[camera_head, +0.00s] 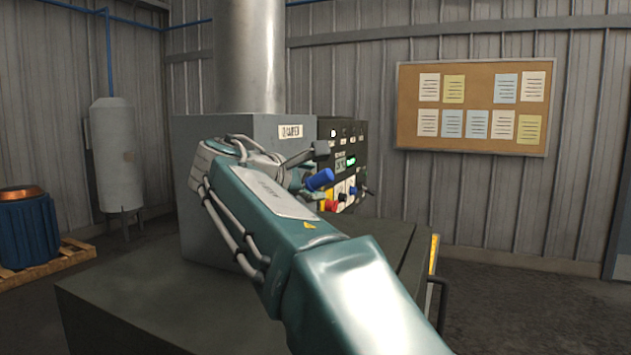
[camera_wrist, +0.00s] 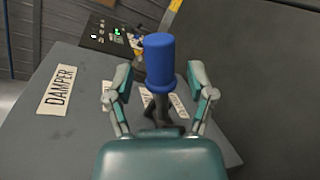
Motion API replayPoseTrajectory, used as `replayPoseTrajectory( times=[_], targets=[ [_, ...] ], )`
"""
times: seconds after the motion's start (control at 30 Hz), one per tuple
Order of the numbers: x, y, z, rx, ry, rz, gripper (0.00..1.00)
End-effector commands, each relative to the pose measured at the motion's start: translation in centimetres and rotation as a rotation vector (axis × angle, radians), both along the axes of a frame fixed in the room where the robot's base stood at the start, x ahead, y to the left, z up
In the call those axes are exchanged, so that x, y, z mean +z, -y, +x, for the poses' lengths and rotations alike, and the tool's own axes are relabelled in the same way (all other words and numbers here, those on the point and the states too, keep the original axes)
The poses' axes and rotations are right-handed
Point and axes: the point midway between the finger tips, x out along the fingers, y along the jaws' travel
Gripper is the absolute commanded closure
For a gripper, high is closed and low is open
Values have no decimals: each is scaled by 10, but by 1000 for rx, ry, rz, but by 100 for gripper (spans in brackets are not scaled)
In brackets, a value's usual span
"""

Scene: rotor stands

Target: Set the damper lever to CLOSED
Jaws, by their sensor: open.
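The damper lever has a blue cylindrical grip (camera_head: 320,180) and sits on the grey damper box, beyond my arm in the head view. In the wrist view the blue grip (camera_wrist: 160,62) stands between the two fingers of my gripper (camera_wrist: 160,88), with its dark shaft (camera_wrist: 164,108) running down to the box face. The fingers are open, one on each side of the grip, with visible gaps. A DAMPER label (camera_wrist: 58,90) is on the box face. Smaller labels (camera_wrist: 178,97) lie behind the lever, partly hidden and unreadable. The lever's exact setting cannot be told.
A control panel (camera_head: 345,165) with buttons and lit displays stands just behind the lever. A large metal duct (camera_head: 250,60) rises from the box (camera_head: 200,230). A dark bench top (camera_head: 120,300) lies below. A corkboard (camera_head: 472,107) hangs on the back wall.

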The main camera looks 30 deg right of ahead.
Motion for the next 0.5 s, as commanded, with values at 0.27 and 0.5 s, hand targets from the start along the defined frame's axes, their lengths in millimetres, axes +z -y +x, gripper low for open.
replayPoseTrajectory(
  times=[0.27, 0.5],
  targets=[
    [-2, 10, 4, 0, 1, 0, 30],
    [-2, 10, 4, 0, 0, 0, 79]
  ],
)
